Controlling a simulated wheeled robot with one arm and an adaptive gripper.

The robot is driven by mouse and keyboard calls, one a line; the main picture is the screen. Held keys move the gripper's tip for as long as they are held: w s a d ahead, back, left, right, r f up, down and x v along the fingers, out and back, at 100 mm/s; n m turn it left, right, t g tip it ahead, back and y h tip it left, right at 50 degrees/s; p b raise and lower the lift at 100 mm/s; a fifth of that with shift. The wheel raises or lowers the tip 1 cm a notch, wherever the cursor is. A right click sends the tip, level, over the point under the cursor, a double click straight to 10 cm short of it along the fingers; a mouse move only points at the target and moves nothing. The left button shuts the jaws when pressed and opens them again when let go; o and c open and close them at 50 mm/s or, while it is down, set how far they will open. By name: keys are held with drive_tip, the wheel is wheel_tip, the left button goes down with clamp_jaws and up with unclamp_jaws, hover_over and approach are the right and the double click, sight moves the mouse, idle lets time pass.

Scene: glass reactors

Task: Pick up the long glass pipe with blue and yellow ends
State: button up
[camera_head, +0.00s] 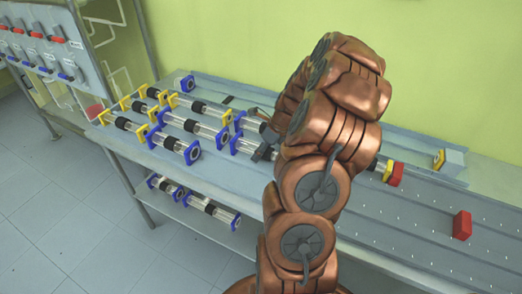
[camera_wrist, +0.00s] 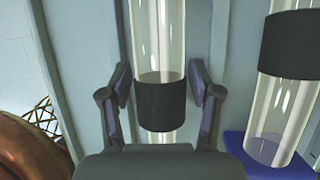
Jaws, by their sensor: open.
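In the wrist view a clear glass pipe (camera_wrist: 158,40) with a black band (camera_wrist: 160,104) runs between the fingers of my gripper (camera_wrist: 160,88). The fingers are open, one on each side of the band, with small gaps. The pipe's ends are out of that view. In the head view my gripper (camera_head: 263,152) is over glass pipes on the bench, beside a blue end piece (camera_head: 236,143). My arm hides what lies behind it. A yellow end (camera_head: 384,168) with a red piece (camera_head: 396,174) shows right of the arm; I cannot tell which pipe it belongs to.
A neighbouring pipe (camera_wrist: 290,45) with a blue end (camera_wrist: 262,150) lies close on the right in the wrist view. Several more pipes (camera_head: 130,125) lie left on the bench, others (camera_head: 195,200) on the shelf below. A red block (camera_head: 462,225) sits at right. The bench's right front (camera_head: 400,225) is mostly clear.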

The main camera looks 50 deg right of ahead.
drive_tip(key=c, duration=1.1)
drive_tip(key=shift+c, duration=0.4)
drive_tip(key=shift+r, duration=0.15)
clamp_jaws()
